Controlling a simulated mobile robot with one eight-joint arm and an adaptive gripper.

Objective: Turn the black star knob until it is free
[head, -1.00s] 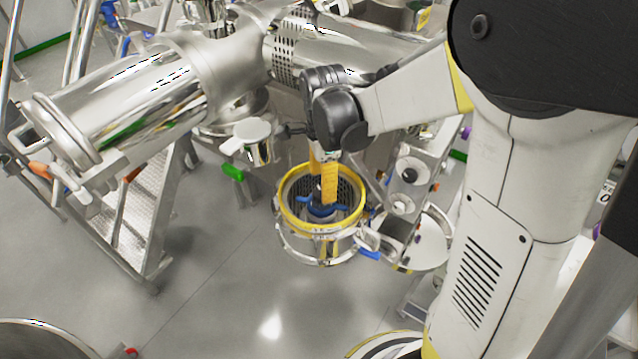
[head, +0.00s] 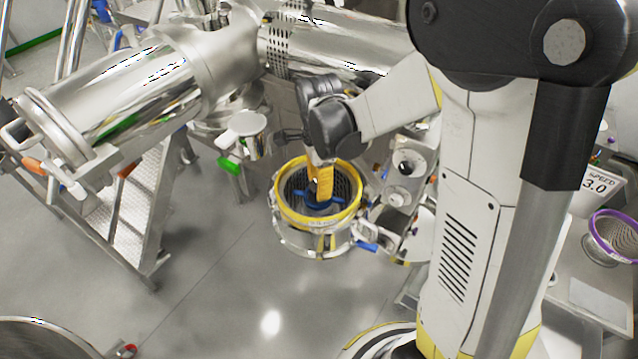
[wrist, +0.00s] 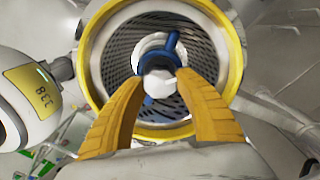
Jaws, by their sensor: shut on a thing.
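My gripper (head: 319,190) reaches down into a round, yellow-rimmed mill housing (head: 284,216). In the wrist view its two yellow fingers (wrist: 160,82) close on a small knob (wrist: 160,84) at the centre of the hub. The knob looks pale there; in the head view a dark bit of it (head: 312,185) shows beside the fingers. A blue bar-shaped impeller (wrist: 172,42) lies behind the knob, inside a perforated screen (wrist: 120,52). The fingers hide part of the knob, so its star shape and any gap beneath it cannot be made out.
The yellow rim surrounds my fingers closely. A large steel vessel (head: 120,95) and steps (head: 130,215) stand at left. A steel cup-like part (head: 243,130) is near my wrist. A purple-rimmed sieve (head: 612,238) lies on a bench at right. Grey floor is clear in front.

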